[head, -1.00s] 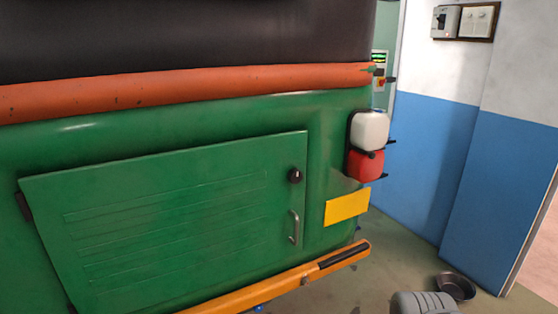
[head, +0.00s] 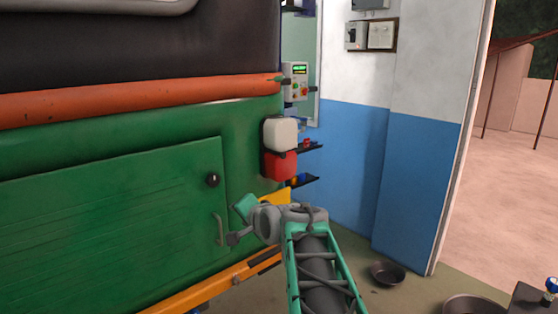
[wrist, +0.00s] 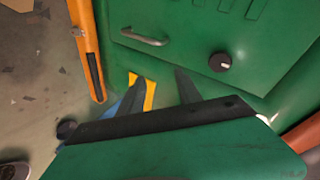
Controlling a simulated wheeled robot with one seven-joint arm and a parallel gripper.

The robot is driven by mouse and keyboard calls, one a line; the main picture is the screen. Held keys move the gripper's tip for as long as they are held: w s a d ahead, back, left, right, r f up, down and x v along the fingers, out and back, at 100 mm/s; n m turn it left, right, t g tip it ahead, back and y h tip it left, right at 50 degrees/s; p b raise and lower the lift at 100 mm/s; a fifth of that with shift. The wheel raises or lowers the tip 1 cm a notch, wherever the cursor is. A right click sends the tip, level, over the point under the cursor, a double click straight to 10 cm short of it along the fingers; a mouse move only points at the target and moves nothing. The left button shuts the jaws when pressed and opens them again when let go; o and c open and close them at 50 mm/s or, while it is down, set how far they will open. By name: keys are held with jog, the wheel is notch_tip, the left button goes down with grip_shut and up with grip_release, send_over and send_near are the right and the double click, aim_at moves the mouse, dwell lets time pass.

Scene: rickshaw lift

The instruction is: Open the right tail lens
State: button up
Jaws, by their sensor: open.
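The right tail lens, white on top (head: 280,134) and red below (head: 279,165), sits at the right rear corner of the green vehicle in the head view. Its two parts look stacked together and shut. In the head view my arm comes up from below, with its end below and left of the lens, apart from it. In the wrist view my gripper (wrist: 161,90) is open and empty, its two dark fingers pointing toward the green body and yellow plate. I cannot make out the lens in the wrist view.
The green tail panel (head: 110,215) has a black knob (head: 213,180) and a metal handle (head: 219,229). An orange bumper (head: 205,290) runs below. Small shelves (head: 304,181) and a control box (head: 297,82) stand behind the lens. Metal bowls (head: 388,273) lie on the floor at right.

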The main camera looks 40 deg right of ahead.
aim_at(284, 156)
jog(key=s+d+r+m+t+h, duration=0.1)
jog(key=d+r+m+t+h, duration=0.1)
jog(key=d+r+m, duration=0.45)
jog(key=s+d+r+m+t+h, duration=0.1)
jog(key=s+d+r+t+h, duration=0.15)
jog(key=d, duration=0.65)
jog(key=shift+g+y, duration=0.25)
jog(key=x, duration=0.3)
jog(key=r+p+x, duration=0.1)
jog(key=x, duration=0.2)
jog(key=p+x, duration=0.1)
jog(key=x, duration=0.1)
jog(key=shift+w+d+r, duration=0.2)
jog(key=shift+w, duration=0.15)
jog(key=shift+c, duration=0.5)
grip_shut()
